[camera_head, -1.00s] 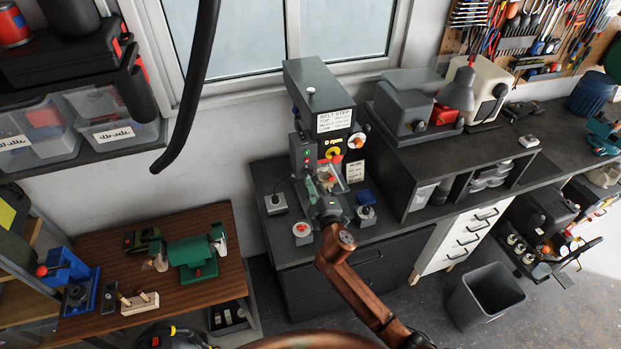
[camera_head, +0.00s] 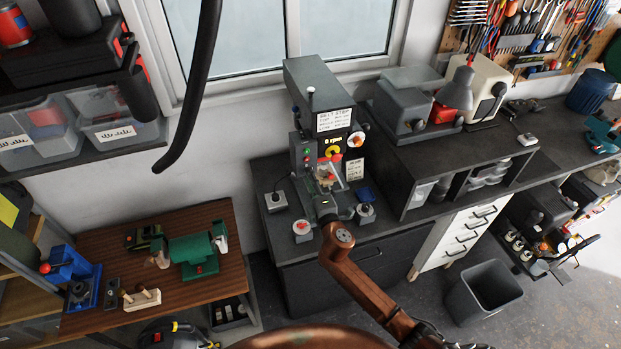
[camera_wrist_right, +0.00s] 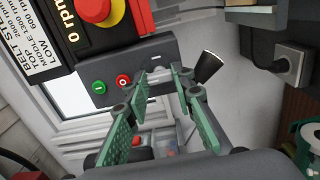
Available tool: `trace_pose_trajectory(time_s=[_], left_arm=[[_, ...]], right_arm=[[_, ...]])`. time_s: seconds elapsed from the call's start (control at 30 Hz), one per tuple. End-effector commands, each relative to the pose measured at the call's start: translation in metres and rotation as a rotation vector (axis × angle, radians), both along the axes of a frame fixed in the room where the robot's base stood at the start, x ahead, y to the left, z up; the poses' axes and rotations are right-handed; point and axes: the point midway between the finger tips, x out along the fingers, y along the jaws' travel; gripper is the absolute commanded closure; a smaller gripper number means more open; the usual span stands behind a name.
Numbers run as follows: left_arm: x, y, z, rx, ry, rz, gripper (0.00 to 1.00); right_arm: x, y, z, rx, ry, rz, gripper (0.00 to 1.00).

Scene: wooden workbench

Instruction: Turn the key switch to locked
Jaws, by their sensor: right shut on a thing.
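The drill press (camera_head: 320,85) stands on the dark bench with a sign, a yellow "0 rpm" panel and a red stop button. In the right wrist view its grey switch box (camera_wrist_right: 104,88) carries a green and a red button. My right gripper (camera_head: 323,182) is at the front of the press. In the right wrist view its green-padded fingers (camera_wrist_right: 166,76) reach the end of the switch box beyond the red button. It is shut on what appears to be the key of the key switch, mostly hidden between the fingertips. The key's angle cannot be told. My left gripper is out of view.
A black-tipped handle (camera_wrist_right: 207,66) is close beside the fingers in the right wrist view.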

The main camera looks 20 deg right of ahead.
Motion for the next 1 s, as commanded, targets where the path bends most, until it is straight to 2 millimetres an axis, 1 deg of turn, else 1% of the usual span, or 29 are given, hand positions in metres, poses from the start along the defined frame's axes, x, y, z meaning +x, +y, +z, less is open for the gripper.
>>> trace_pose_trajectory(time_s=[0.23, 0.27, 0.5, 0.73, 0.83, 0.97, 1.0], left_arm=[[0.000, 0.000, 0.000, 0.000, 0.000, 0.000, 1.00], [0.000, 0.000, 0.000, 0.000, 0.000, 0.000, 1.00], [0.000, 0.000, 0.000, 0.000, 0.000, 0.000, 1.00], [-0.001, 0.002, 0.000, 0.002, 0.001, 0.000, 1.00], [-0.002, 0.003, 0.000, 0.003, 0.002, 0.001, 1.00], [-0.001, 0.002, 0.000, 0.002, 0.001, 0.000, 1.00], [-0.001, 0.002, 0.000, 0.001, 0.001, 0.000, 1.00]], right_arm=[[0.000, 0.001, -0.001, -0.002, 0.001, 0.003, 1.00], [0.000, 0.001, -0.001, -0.002, 0.001, 0.003, 0.75], [0.000, 0.001, -0.001, 0.000, 0.001, 0.001, 0.59], [0.000, 0.000, 0.000, 0.000, 0.000, 0.001, 0.59], [-0.004, 0.000, -0.001, 0.000, 0.001, 0.001, 0.59], [-0.020, -0.001, -0.002, 0.001, 0.002, 0.000, 0.59], [-0.028, -0.001, -0.002, 0.001, 0.003, 0.000, 0.59]])
